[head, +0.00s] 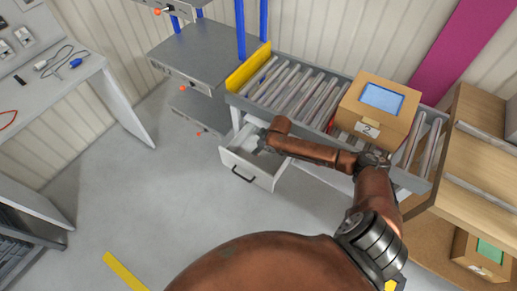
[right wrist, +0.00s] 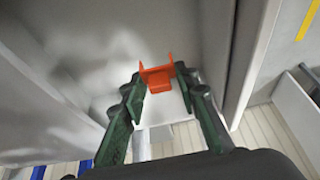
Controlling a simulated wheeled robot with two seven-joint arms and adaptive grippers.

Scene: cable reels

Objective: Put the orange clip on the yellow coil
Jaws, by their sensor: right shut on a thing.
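In the right wrist view the orange clip (right wrist: 157,73) is between the green-padded fingers of my right gripper (right wrist: 164,92), which is shut on it. Pale drawer walls surround the clip. In the head view my right gripper (head: 262,142) is inside the open white drawer (head: 262,177), under the roller conveyor, and the clip cannot be made out there. My left gripper is not in view. No yellow coil shows in either view.
The roller conveyor (head: 290,85) carries a cardboard box (head: 377,122) with a blue top opening. A grey shelf cart (head: 208,58) stands left of it. A workbench (head: 60,95) with cables is at the far left. The floor (head: 130,195) between is clear.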

